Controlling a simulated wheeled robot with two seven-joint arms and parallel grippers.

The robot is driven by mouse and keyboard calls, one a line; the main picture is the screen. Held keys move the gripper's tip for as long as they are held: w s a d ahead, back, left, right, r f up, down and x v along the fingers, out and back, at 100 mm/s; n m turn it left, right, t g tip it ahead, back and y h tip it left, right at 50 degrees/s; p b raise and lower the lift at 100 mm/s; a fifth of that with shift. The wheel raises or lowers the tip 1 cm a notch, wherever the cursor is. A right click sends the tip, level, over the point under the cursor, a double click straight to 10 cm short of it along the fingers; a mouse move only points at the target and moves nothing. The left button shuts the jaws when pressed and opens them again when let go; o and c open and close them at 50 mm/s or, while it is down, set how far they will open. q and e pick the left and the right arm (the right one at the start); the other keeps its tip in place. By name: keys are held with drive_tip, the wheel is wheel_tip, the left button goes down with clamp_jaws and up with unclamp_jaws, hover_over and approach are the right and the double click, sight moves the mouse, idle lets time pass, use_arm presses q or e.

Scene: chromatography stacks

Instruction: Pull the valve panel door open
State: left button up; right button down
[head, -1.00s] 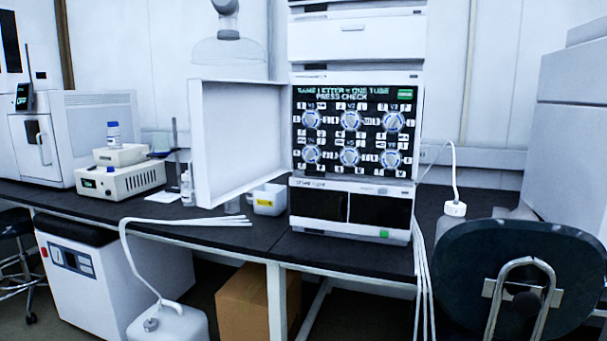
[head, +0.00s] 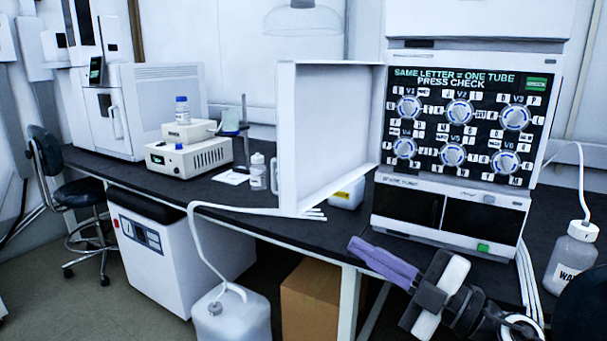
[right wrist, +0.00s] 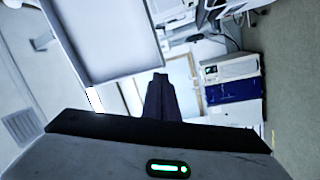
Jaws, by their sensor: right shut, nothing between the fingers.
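The valve panel door (head: 328,135) is a white, shallow tray-like panel. It stands swung open to the left of the chromatography stack, roughly square to its front. The valve panel (head: 460,125) is uncovered and shows several round valves and a lit header. My right gripper (head: 368,256) is below and in front of the stack, its purple-grey fingers together and empty, apart from the door. In the right wrist view the closed fingers (right wrist: 158,95) show below the door (right wrist: 103,38). My left gripper is not in view.
A white jug (head: 228,318) with tubing stands in front of the bench (head: 245,218). A waste bottle (head: 573,262) is at the right. A small white container (head: 347,192) sits behind the door. A cardboard box (head: 308,300) is under the bench.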

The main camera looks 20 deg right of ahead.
wheel_tip(320, 180, up, 8)
drive_tip(key=n+g, duration=0.2)
drive_tip(key=n, duration=0.4)
drive_tip(key=p, duration=0.3)
approach(288, 177)
drive_tip(key=shift+g, duration=0.3)
drive_tip(key=x, duration=0.5)
drive_tip(key=shift+w+d+r, duration=0.1)
drive_tip(key=shift+w+r, duration=0.1)
drive_tip(key=shift+r, duration=0.05)
drive_tip(key=shift+w+a, duration=0.3)
drive_tip(key=shift+w, duration=0.2)
